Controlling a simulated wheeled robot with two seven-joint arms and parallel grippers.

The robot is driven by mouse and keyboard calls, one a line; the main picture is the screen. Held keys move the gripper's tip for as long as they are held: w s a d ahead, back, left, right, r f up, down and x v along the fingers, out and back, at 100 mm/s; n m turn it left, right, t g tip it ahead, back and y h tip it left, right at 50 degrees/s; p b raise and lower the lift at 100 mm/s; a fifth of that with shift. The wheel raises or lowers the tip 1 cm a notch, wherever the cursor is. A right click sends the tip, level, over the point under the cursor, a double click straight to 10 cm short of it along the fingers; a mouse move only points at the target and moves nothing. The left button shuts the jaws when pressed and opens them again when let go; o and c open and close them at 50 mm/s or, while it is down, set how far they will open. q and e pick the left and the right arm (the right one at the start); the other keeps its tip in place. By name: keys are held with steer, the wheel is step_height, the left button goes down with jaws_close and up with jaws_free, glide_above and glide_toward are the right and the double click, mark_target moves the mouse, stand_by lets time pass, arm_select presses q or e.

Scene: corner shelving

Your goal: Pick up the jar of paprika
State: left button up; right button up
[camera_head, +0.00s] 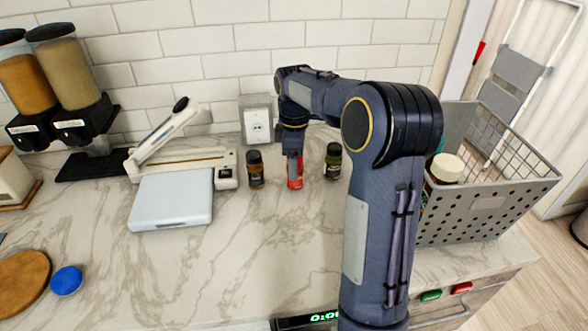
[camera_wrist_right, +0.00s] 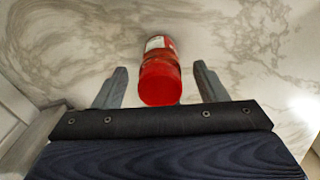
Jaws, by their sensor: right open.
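A small red jar (camera_head: 295,184), which looks like the paprika, stands on the marble counter. My right gripper (camera_head: 294,168) is right above it and partly covers it. In the right wrist view the jar (camera_wrist_right: 160,78) shows its red lid and part of a pale label. It lies between the two spread fingers of my right gripper (camera_wrist_right: 160,71), with a gap visible on each side. The gripper is open and holds nothing. The label cannot be read. My left gripper does not show.
A brown-orange jar (camera_head: 255,170) stands left of the red one, a green jar (camera_head: 333,162) right of it. A grey basket (camera_head: 465,225) with a white-lidded jar is at the right. A slicer-like device (camera_head: 172,200) and dispensers (camera_head: 72,85) stand left. The front counter is mostly clear.

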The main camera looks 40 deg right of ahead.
steer(key=shift+f, duration=1.1)
steer(key=c, duration=1.1)
steer(key=shift+r, duration=0.1)
steer(key=shift+c, duration=0.2)
